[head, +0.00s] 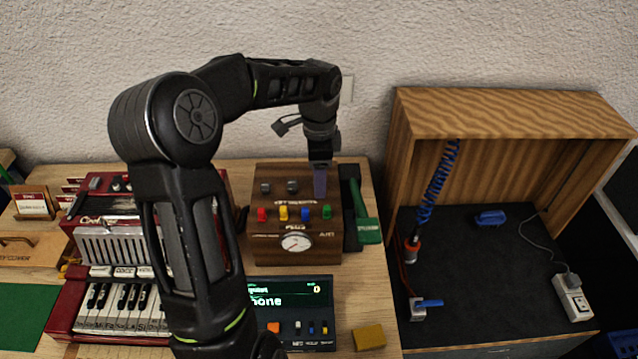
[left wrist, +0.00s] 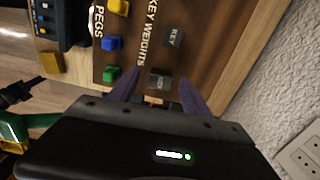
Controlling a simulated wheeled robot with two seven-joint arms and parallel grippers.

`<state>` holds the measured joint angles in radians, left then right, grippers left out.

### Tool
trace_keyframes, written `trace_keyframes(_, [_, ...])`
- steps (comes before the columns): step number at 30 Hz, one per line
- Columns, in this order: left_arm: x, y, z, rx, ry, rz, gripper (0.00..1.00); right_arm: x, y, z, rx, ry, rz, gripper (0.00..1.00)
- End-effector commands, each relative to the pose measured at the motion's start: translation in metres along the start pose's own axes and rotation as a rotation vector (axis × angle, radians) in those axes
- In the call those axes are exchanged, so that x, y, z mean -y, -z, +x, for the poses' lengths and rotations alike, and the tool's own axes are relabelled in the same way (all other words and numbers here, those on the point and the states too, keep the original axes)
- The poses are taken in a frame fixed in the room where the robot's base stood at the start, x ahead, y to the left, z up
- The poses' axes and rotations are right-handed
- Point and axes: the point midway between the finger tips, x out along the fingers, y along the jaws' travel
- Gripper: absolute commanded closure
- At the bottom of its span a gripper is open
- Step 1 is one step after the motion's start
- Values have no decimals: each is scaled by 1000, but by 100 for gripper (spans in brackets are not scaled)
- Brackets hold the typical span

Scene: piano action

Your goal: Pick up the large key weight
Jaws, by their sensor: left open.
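Two grey key weights show on the wooden organizer box in the left wrist view: one (left wrist: 174,37) farther from my fingers, and one (left wrist: 160,79) by the gap between my fingertips. Their size markings are too blurred to read, so I cannot tell which is the large one. In the head view, two grey weights (head: 265,187) and (head: 292,186) sit left of my left gripper (head: 320,182). The gripper points down over the box's back right, hiding what lies behind it. Its purple fingers (left wrist: 157,88) are open, apart, with nothing clearly gripped. My right gripper is not seen.
Coloured pegs (head: 305,214) and a dial (head: 296,242) are on the box (head: 265,255). A green-handled tool (head: 367,228) lies right of it. A red accordion (head: 95,240) stands left, a dark display (head: 300,300) in front. A wooden cabinet (head: 510,125) is at the right.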

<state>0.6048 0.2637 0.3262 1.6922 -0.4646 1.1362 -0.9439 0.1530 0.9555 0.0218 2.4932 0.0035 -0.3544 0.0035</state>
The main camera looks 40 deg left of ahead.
Motion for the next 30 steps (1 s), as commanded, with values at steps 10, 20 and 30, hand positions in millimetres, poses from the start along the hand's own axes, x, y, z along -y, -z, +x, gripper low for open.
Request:
trace_keyframes(10, [0, 0, 0, 0, 0, 0, 44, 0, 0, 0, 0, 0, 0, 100])
trace_keyframes(20, [0, 0, 0, 0, 0, 0, 71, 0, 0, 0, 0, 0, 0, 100])
trace_keyframes(30, [0, 0, 0, 0, 0, 0, 99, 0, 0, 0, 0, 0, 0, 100])
